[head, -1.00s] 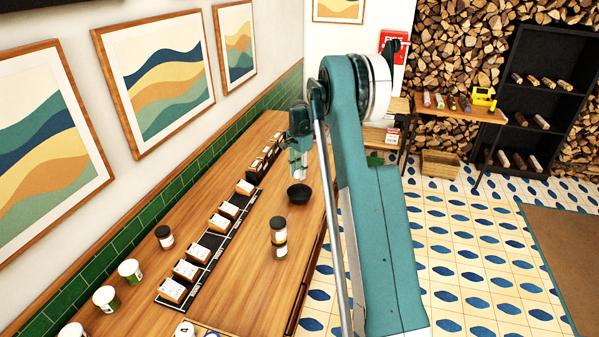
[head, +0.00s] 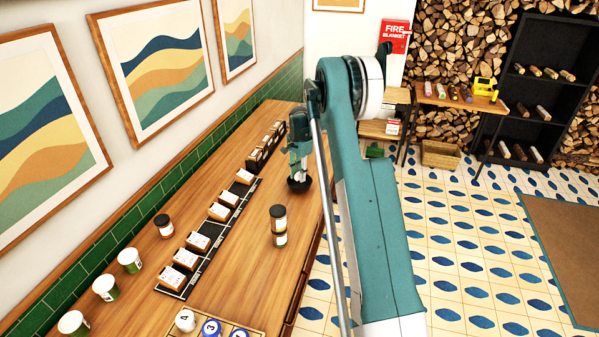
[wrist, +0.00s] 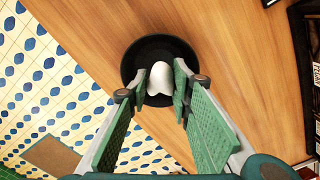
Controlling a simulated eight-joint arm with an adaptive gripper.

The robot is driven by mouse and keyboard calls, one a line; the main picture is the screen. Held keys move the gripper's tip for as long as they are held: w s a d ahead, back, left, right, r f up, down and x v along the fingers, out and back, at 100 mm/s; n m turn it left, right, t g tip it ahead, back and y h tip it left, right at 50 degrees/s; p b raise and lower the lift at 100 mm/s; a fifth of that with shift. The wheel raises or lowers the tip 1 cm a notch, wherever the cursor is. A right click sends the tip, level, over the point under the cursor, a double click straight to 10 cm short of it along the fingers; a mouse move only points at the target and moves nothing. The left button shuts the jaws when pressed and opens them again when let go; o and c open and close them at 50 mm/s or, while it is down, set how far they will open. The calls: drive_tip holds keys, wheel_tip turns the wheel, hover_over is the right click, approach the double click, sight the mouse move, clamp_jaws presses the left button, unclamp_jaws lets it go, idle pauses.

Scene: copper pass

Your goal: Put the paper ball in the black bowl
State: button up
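The paper ball (wrist: 160,76) is white and sits between the fingertips of my gripper (wrist: 161,86) in the wrist view. The finger pads lie close on both sides of it, with the fingers closed in on it. The black bowl (wrist: 133,62) is directly beneath the ball and fingertips on the wooden counter. In the head view my gripper (head: 298,178) points down at the bowl (head: 300,185) and partly covers it. How far the ball is above the bowl's bottom is not clear.
Two stacked dark-lidded jars (head: 279,225) stand on the counter nearer than the bowl. A black strip with several small boxes (head: 198,241) runs along the left. Several jars (head: 130,260) stand by the wall. Bare counter (head: 245,275) lies in front.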

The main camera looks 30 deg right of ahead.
drive_tip(key=shift+f, duration=1.2)
drive_tip(key=o, duration=0.7)
drive_tip(key=shift+r+p, duration=0.3)
drive_tip(key=shift+r, duration=3.2)
drive_tip(key=shift+r, duration=0.1)
